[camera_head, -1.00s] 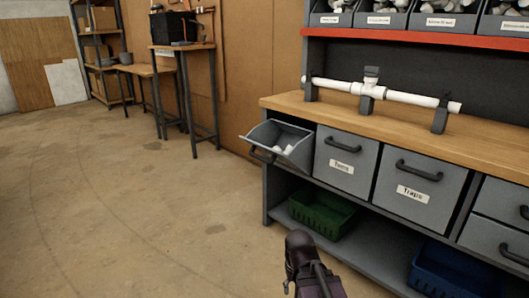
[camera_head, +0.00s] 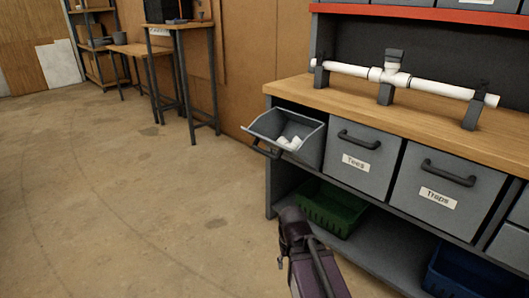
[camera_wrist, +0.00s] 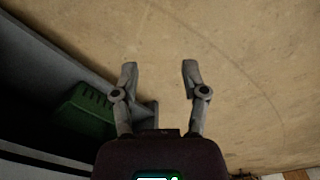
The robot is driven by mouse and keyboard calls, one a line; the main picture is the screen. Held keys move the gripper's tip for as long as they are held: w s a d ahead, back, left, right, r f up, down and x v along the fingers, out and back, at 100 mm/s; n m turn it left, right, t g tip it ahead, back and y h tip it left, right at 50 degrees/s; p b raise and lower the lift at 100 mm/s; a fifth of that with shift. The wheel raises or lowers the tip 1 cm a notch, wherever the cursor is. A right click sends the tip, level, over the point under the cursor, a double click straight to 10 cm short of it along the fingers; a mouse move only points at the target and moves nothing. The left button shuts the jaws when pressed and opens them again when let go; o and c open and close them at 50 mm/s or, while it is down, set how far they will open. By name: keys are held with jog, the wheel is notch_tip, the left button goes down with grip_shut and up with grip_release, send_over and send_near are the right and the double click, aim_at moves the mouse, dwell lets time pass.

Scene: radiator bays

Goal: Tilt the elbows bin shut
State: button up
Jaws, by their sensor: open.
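A grey tilt-out bin (camera_head: 268,139) hangs tilted open at the left end of the workbench in the head view. White pipe fittings (camera_head: 289,142) lie inside it, and a dark handle is on its front. Its label is not visible, so I cannot read whether it says elbows. In the wrist view my gripper (camera_wrist: 158,72) is open and empty, pointing over the bare floor beside the bench. In the head view my arm shows at the bottom, below and in front of the open bin, apart from it; the fingertips are hidden there.
The shut Tees bin (camera_head: 362,160) and Traps bin (camera_head: 437,188) are to the right. A green crate (camera_head: 331,207) and a blue crate (camera_head: 462,272) sit on the lower shelf. The floor to the left is clear.

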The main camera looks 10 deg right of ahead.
jog(key=shift+o, duration=0.6)
jog(key=w+d+r+n+t+h+b, duration=0.1)
jog(key=w+d+t+h+b, duration=0.15)
jog(key=w, duration=0.35)
jog(key=w+d+n+t+h+b, duration=0.1)
jog(key=w+t+h+b, duration=0.1)
jog(key=w+h, duration=0.35)
jog(key=w+d+r+n+t+h+b, duration=0.1)
jog(key=w+d+t+h+b, duration=0.15)
jog(key=w, duration=0.55)
jog(key=w+a+r+n+t+b, duration=0.2)
jog(key=w+a+r+n+t, duration=0.2)
jog(key=w+a+n+t, duration=0.1)
jog(key=w+a+r+n+t+b, duration=0.3)
jog(key=w+a+r+n+t, duration=0.1)
jog(key=w+a, duration=0.4)
jog(key=shift+w+n+t, duration=0.5)
jog(key=shift+w+t, duration=0.25)
jog(key=shift+t, duration=0.05)
jog(key=shift+d+r, duration=0.1)
